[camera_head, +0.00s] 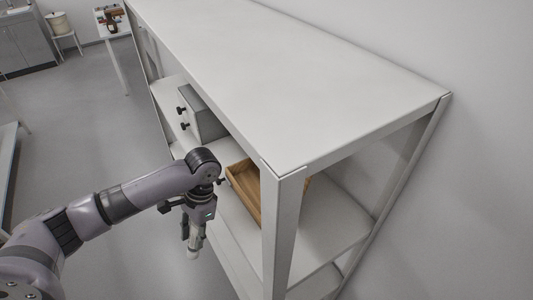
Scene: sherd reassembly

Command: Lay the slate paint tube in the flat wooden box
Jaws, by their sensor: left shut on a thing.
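The flat wooden box (241,188) lies on a shelf of the white shelving unit, partly hidden behind the front corner post. It looks empty where I can see into it. My left gripper (191,236) points down in front of the shelf, to the left of the box and apart from it. It is shut on a small greyish tube with a pale end (193,253), which hangs down from the fingers. This appears to be the slate paint tube, though it is small and partly hidden by the fingers. My right gripper is not in view.
The white shelving unit (290,70) has a broad bare top above the box and a corner post (279,235) beside it. A grey drawer box with black knobs (203,118) stands farther back on the shelf. Open floor lies to the left.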

